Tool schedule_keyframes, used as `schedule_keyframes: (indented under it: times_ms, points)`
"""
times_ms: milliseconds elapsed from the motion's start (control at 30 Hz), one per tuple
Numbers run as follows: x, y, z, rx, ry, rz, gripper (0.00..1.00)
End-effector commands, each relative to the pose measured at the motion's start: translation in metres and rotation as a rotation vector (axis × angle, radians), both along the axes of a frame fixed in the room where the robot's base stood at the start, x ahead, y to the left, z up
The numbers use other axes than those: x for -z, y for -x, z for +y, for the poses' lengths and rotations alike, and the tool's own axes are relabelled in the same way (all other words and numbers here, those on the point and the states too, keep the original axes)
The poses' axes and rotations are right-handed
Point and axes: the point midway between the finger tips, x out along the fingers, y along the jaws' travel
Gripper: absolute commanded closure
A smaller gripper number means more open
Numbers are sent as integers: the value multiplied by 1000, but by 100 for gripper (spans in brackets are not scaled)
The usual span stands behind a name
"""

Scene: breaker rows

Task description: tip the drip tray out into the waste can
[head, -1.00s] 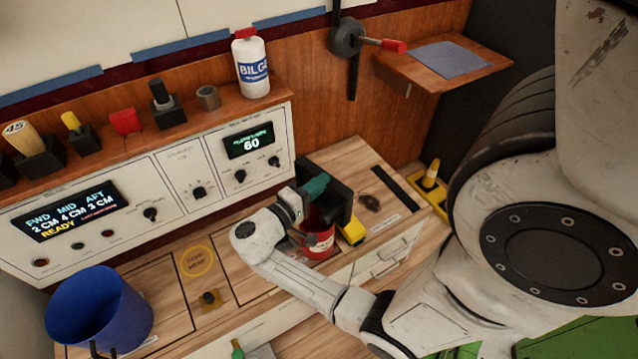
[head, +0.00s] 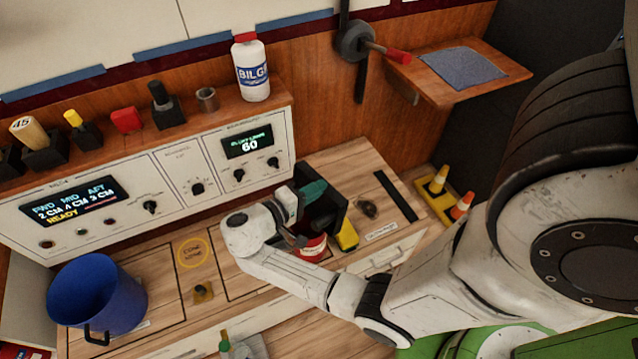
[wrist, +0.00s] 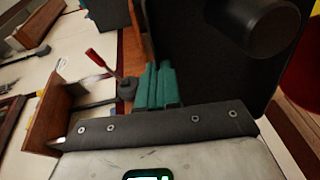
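My gripper (head: 316,190) is over the right part of the counter, with its green fingers at the top of a black panel-like holder (head: 335,207). In the wrist view the green fingers (wrist: 160,84) are close together beside the black panel (wrist: 205,60), which has a dark cylinder sticking out. I see nothing clearly held between them; contact with the panel is unclear. A red can (head: 313,249) with a white label stands below, partly hidden by my gripper. A blue bucket (head: 97,292) stands at the counter's left end. I cannot tell which thing is the drip tray.
A yellow block (head: 347,236) and a small dark lump (head: 367,209) are right of the holder. A white bottle (head: 251,70) and several small items stand on the shelf above the instrument panel. A wooden side shelf (head: 440,92) juts out at right. The middle counter is mostly clear.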

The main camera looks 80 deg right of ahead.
Motion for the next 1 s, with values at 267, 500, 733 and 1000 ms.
schedule_keyframes:
  times_ms: [267,500,733,1000]
  points:
    - [-10,19,-26,5,-184,-130,100]
    - [-1,36,-50,5,-385,-269,100]
    - [14,49,-70,5,-580,-403,100]
    - [39,62,-91,4,-807,-563,100]
